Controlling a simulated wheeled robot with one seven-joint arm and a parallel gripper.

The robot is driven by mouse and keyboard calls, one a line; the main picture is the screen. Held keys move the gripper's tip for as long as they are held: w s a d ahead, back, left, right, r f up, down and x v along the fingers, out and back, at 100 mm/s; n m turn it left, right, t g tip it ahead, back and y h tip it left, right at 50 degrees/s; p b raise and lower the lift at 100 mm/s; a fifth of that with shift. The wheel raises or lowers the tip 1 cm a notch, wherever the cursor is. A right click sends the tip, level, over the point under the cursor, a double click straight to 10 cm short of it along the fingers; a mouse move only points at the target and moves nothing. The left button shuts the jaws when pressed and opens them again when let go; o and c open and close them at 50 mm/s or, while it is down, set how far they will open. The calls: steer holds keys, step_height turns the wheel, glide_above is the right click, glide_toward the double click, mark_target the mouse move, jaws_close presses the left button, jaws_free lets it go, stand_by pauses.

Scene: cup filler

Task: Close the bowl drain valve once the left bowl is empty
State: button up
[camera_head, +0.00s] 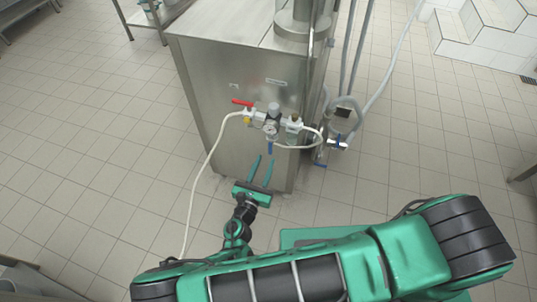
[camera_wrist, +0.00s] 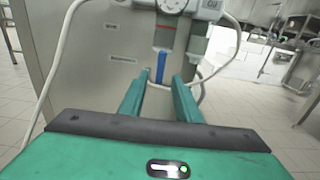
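My gripper (camera_head: 262,158) is open and empty in front of the steel cabinet. Its two green fingers point at the air unit on the cabinet's side. In the wrist view my gripper (camera_wrist: 160,74) has its fingertips apart, with a small blue part (camera_wrist: 160,66) showing between and beyond them. This blue part (camera_head: 270,148) hangs below the round gauge in the head view. A red lever (camera_head: 242,102) is at the unit's left. Blue handles (camera_head: 338,146) show on pipework at the cabinet's right. Which is the bowl drain valve, I cannot tell. The left bowl is not in view.
The steel cabinet (camera_head: 215,90) stands close ahead. A white hose (camera_head: 203,172) runs from the air unit down to the left, and grey hoses (camera_head: 362,70) rise at the right. A steel table (camera_head: 165,14) is at the back left. Tiled floor is open on both sides.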

mark_target(269, 151)
steer(key=shift+x, duration=2.2)
jaws_close()
